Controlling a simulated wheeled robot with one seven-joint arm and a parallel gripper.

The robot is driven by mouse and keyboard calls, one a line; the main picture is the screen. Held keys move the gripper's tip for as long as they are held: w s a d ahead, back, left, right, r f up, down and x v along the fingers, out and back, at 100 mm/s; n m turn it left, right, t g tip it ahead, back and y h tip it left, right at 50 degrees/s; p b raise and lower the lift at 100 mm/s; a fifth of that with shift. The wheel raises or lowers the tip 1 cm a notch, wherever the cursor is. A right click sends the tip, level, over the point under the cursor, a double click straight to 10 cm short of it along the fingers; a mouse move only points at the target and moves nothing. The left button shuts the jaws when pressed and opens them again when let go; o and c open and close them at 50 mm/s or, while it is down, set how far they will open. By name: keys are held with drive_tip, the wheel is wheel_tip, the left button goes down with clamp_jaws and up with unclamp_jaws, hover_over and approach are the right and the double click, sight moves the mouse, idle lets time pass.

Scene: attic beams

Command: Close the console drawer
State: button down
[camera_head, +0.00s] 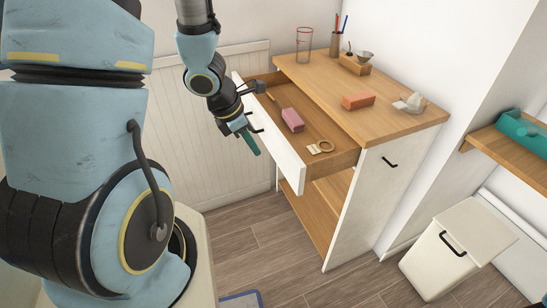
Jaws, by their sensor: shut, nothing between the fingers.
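The console (420,122) is a wooden-topped white cabinet against the back wall. Its drawer (288,158) is pulled well out to the left, with a white front and a dark handle. Inside the drawer lie a pink block (293,120), a ring-shaped item (325,146), a small pale piece and a thin stick. My gripper (251,143) is shut and empty, in front of the outer face of the drawer front near the handle. I cannot tell whether it touches the drawer front.
On the console top stand a glass (304,45), a pen cup (335,43), an orange block (358,100) and several small items. A white bin (455,245) stands at right, below a wall shelf (485,140).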

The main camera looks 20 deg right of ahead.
sight(277, 155)
drive_tip(key=d+f+p, duration=0.1)
drive_tip(key=d+f, duration=0.4)
drive_tip(key=d, duration=0.1)
drive_tip(key=shift+w+d+f, duration=0.15)
drive_tip(key=shift+w+f, duration=0.15)
drive_tip(key=shift+w, duration=0.1)
